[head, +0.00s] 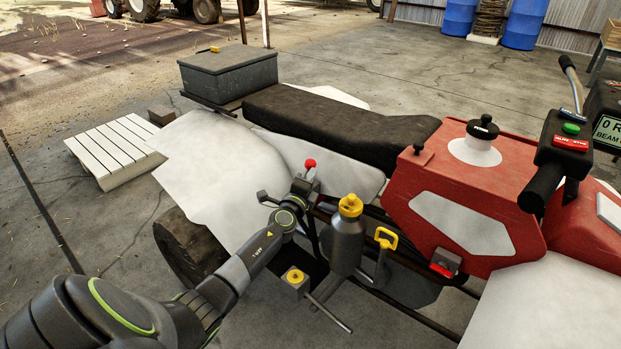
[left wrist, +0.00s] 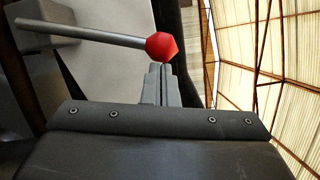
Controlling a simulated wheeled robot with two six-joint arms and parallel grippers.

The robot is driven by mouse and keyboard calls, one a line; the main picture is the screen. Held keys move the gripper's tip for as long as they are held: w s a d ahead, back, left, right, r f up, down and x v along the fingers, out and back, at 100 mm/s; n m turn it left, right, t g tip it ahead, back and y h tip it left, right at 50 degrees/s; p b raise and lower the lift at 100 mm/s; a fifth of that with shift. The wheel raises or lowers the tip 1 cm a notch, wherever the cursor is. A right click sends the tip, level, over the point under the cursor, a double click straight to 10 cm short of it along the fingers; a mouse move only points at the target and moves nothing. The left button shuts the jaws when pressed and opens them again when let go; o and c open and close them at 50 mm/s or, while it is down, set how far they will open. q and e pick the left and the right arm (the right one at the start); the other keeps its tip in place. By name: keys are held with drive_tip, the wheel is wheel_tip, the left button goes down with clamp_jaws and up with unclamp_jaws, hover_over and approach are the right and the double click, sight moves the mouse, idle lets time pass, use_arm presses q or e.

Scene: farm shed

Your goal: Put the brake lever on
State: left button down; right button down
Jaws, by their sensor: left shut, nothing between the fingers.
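A lever with a red faceted knob (head: 310,163) stands at the near side of the quad bike, below the seat; it looks like the brake lever. In the left wrist view its grey rod (left wrist: 85,32) runs from a grey block at the left to the red knob (left wrist: 162,46). My left gripper (head: 311,178) is beside the knob. In the left wrist view its fingers (left wrist: 160,84) are shut and empty, with the tips close against the underside of the knob; whether they touch is unclear. My right gripper is not in view.
A grey bottle with a yellow cap (head: 348,230), a yellow handle (head: 385,238) and a small block with a yellow top (head: 295,279) are close to my left arm. The red tank body (head: 470,185) and black seat (head: 340,128) lie beyond. A white slatted pallet (head: 112,148) lies at the left.

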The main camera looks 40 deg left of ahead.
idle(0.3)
